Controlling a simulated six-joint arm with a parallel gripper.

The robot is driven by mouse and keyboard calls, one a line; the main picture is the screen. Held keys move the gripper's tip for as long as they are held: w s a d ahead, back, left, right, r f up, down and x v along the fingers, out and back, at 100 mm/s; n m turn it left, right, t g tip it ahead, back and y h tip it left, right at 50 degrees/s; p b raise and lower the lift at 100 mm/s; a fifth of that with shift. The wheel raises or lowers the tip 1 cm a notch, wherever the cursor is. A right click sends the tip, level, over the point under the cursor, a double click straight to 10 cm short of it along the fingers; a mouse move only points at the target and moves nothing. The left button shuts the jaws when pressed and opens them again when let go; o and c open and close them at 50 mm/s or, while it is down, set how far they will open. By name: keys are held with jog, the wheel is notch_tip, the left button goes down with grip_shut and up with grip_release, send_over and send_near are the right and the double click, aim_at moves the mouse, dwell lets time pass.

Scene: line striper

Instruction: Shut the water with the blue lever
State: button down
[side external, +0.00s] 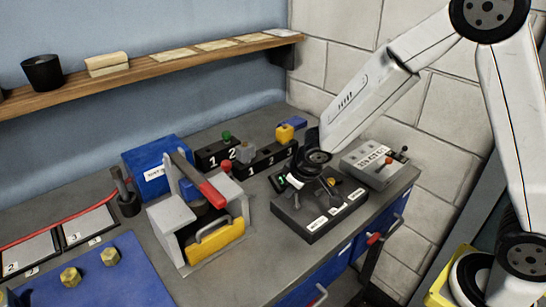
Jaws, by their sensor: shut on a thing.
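My gripper (312,188) points down over a dark box (320,227) with white labels on its front edge. It is shut on a small part at the top of this box, but the fingers hide that part, and I cannot tell its colour. A small green and white piece (284,181) shows to the left of the fingers, and a small orange knob (332,182) to the right. I cannot make out a blue lever; it may be hidden behind my gripper.
A grey box with small levers (372,165) stands right of the dark box. To the left are a press with a red-handled lever (206,188) and yellow handle (215,235), a blue bin (150,160), and black numbered blocks (268,156). A wooden shelf (150,73) runs above.

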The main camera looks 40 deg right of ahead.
jog(key=shift+d, duration=0.1)
jog(key=shift+c, duration=2.3)
grip_release()
jog(key=shift+s+r, duration=0.1)
jog(key=shift+r, duration=0.05)
jog(key=v, duration=0.7)
jog(key=shift+r, duration=0.25)
jog(key=shift+s, duration=0.15)
